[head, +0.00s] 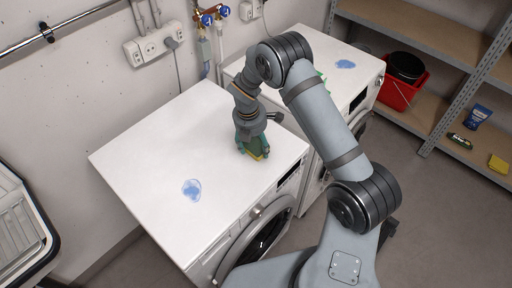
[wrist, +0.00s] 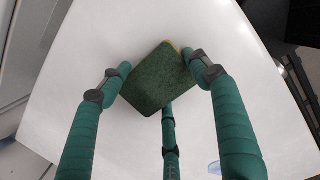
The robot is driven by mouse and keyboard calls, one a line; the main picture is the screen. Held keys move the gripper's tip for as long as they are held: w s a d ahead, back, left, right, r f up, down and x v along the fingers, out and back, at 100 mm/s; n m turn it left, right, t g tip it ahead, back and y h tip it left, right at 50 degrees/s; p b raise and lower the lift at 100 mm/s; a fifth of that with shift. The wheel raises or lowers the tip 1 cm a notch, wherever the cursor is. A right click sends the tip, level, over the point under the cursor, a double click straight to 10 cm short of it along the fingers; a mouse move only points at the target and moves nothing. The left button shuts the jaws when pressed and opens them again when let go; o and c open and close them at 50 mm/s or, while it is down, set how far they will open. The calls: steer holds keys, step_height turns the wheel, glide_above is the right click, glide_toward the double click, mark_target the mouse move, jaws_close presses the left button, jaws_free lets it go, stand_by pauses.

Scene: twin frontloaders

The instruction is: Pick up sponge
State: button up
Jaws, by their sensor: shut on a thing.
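The sponge is green with a yellow side. In the wrist view the sponge (wrist: 153,88) lies between the teal fingers, its green face toward the camera, turned at an angle. My gripper (wrist: 158,72) is shut on it, with a finger at its left edge, one at its right corner and a third at its lower side. In the head view my gripper (head: 252,146) is over the right part of the near washer's white top (head: 150,140). A strip of the yellow sponge (head: 256,157) shows below the fingers. I cannot tell whether it touches the top.
A blue smear (head: 191,189) marks the near washer top. A second washer (head: 303,47) stands behind, with another blue smear (head: 345,64). A red bucket (head: 399,94) and shelf items, including a yellow block (head: 498,163), are at right. Sockets (head: 153,45) and taps line the wall.

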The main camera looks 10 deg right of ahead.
mark_target(259, 144)
steer(key=shift+w+r, duration=0.1)
steer(key=shift+r, duration=0.35)
steer(key=r+b, duration=0.1)
steer(key=r, duration=0.2)
steer(key=shift+s+d+r+b, duration=0.2)
steer(key=shift+d+r+b, duration=0.05)
steer(key=shift+d+b, duration=0.1)
steer(key=s+d+r+b, duration=0.2)
steer(key=s+d+r, duration=0.3)
steer(key=d, duration=0.4)
steer(key=shift+d+r, duration=0.4)
steer(key=shift+r, duration=0.4)
steer(key=shift+w, duration=0.1)
steer(key=shift+o, duration=0.8)
steer(key=c, duration=0.4)
steer(key=shift+c, duration=0.5)
